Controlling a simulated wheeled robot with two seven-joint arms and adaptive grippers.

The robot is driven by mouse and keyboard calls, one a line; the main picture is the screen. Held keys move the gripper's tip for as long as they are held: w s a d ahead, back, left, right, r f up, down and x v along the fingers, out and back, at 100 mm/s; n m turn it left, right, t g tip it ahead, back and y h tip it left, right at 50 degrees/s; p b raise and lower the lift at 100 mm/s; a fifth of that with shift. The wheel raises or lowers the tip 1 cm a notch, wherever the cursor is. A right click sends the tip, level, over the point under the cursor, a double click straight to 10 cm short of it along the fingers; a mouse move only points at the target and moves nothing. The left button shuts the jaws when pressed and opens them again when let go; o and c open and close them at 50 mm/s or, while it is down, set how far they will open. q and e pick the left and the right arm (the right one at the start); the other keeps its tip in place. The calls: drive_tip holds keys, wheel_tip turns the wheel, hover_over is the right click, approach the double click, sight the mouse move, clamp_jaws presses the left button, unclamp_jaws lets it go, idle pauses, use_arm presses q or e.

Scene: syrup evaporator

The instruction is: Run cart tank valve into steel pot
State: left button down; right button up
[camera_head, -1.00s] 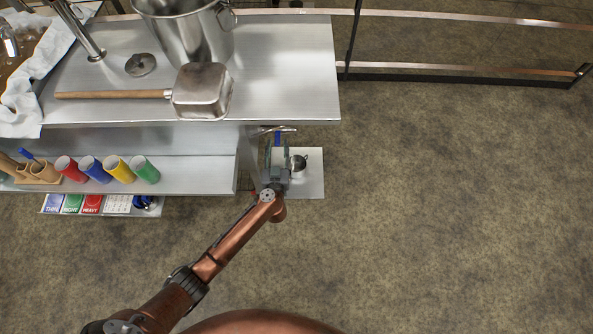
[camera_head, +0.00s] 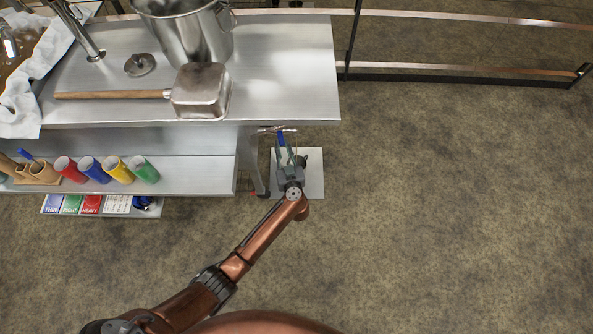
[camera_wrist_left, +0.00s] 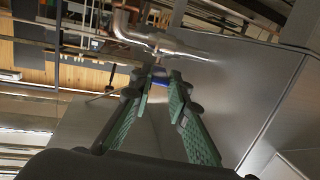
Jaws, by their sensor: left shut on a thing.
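A blue valve handle (camera_head: 281,138) sits below the counter's front right corner, beside a metal pipe fitting. My left gripper (camera_head: 284,149) is shut on this handle. In the left wrist view, the blue handle (camera_wrist_left: 161,82) shows between the green fingertips (camera_wrist_left: 157,84), under a copper-coloured pipe (camera_wrist_left: 150,40). A large steel pot (camera_head: 190,32) stands upright on the counter, partly cut off by the top edge. I cannot see the valve's outlet or any flow. My right gripper is not in view.
A steel dipper with a wooden handle (camera_head: 110,95) and a round lid (camera_head: 139,65) lie on the counter (camera_head: 285,75). A pale plate (camera_head: 315,180) lies under my gripper. Open floor is at the right.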

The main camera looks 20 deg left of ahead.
use_arm(q)
drive_tip(key=shift+d, duration=0.15)
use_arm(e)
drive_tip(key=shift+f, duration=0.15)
use_arm(q)
drive_tip(key=shift+w, duration=0.1)
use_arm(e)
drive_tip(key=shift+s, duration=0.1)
use_arm(q)
drive_tip(key=n+g+y+b, duration=0.1)
drive_tip(key=w+d+n+g+y+b, duration=0.1)
drive_tip(key=d+n+y+b, duration=0.1)
drive_tip(key=shift+w+g+y, duration=0.25)
drive_tip(key=shift+g+y, duration=0.05)
drive_tip(key=shift+g, duration=0.1)
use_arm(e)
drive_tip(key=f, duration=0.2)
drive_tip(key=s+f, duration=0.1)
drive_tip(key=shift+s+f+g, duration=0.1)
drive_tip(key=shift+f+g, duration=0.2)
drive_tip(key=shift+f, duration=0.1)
